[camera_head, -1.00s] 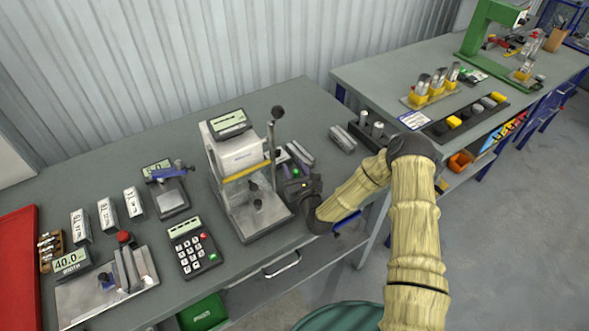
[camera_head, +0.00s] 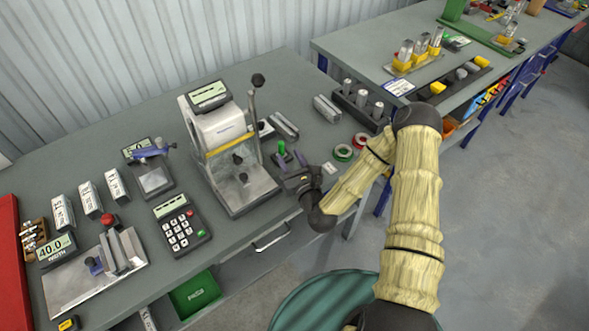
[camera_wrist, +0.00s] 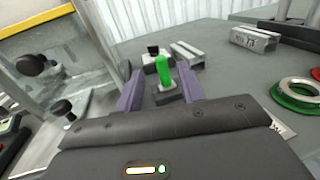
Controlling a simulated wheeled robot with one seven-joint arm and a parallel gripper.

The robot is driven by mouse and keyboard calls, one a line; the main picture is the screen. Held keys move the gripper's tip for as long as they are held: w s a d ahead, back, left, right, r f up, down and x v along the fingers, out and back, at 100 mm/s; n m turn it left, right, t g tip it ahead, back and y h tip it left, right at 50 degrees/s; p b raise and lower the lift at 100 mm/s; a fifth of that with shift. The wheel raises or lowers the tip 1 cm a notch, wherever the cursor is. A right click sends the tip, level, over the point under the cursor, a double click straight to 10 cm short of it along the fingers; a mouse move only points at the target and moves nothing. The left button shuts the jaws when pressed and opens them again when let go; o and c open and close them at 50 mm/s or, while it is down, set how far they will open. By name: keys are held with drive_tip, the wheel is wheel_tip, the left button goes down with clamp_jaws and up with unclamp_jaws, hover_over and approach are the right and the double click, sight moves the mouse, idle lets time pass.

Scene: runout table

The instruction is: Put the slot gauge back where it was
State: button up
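A small piece with an upright green handle on a dark grey block, which I take to be the slot gauge (camera_head: 281,148), stands on the bench right of the lever press. In the wrist view the green handle (camera_wrist: 163,74) shows between the two purple fingers, with the block low beyond them. My gripper (camera_head: 291,160) is low over the bench on the near side of this piece. It also shows in the wrist view (camera_wrist: 160,88), its fingers spread apart with gaps to the handle. Whether the fingertips reach alongside the block is unclear.
The lever press (camera_head: 228,150) stands close left of my gripper. Grey V-shaped blocks (camera_head: 284,126) lie behind the gauge. A green ring (camera_head: 343,153) and a red ring (camera_head: 361,139) lie to the right. A dark rack with metal cylinders (camera_head: 362,106) stands farther back.

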drive_tip(key=shift+v, duration=1.45)
